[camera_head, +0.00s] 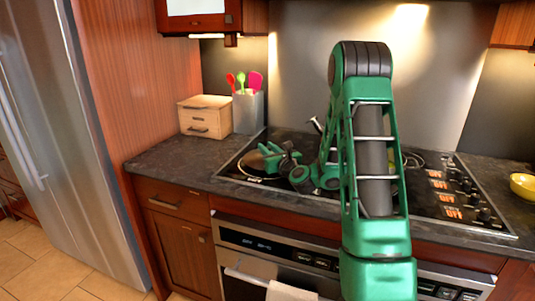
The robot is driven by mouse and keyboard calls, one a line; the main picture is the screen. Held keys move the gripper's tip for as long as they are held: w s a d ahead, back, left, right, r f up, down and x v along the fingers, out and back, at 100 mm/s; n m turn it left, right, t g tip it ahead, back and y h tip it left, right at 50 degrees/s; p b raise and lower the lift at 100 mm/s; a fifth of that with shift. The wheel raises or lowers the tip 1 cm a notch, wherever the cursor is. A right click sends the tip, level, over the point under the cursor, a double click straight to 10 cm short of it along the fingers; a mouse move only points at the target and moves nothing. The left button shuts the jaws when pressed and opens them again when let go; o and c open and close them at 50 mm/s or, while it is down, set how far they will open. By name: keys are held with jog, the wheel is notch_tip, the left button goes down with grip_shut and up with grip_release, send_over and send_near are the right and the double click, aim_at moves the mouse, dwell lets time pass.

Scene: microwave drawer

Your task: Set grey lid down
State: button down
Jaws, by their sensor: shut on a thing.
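My gripper (277,158) is over the left part of the cooktop, at the end of my green arm. It is shut on the grey lid (251,162), a round, dark grey disc with a lighter rim that shows to the left of the fingers. The fingers and wrist hide the lid's right part and its handle. I cannot tell whether the lid touches the cooktop or something under it.
The black cooktop (232,170) has red-lit controls on the right. A utensil holder (248,113) and a small wooden drawer box (204,117) stand behind left. The left counter (165,158) has bare room. My arm hides the cooktop's middle.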

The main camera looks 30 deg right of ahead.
jog(key=shift+f, duration=0.6)
jog(key=c, duration=1.5)
grip_release()
jog(key=shift+f, duration=0.1)
